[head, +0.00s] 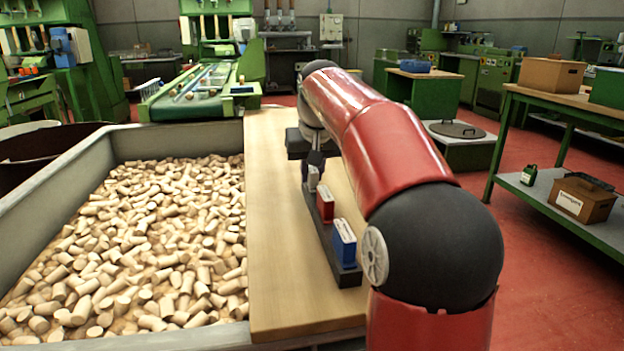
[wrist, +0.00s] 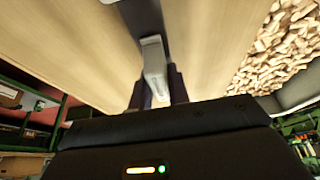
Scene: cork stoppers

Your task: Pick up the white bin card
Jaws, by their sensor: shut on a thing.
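The white bin card (head: 313,178) is at the far end of a dark rack (head: 321,238) on the wooden board, and in the wrist view the white card (wrist: 154,62) stands between my fingers. My gripper (head: 315,160) comes down over it from above and is shut on it; in the wrist view my gripper's fingers (wrist: 157,85) press on both sides. I cannot tell whether the card is clear of the rack. A red card block (head: 325,204) and a blue card block (head: 344,243) stand in the same rack, nearer the camera.
A large grey bin full of cork stoppers (head: 150,235) is left of the wooden board (head: 275,230). The board's left part is bare. A green workbench (head: 560,98) with boxes stands to the right, beyond red floor.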

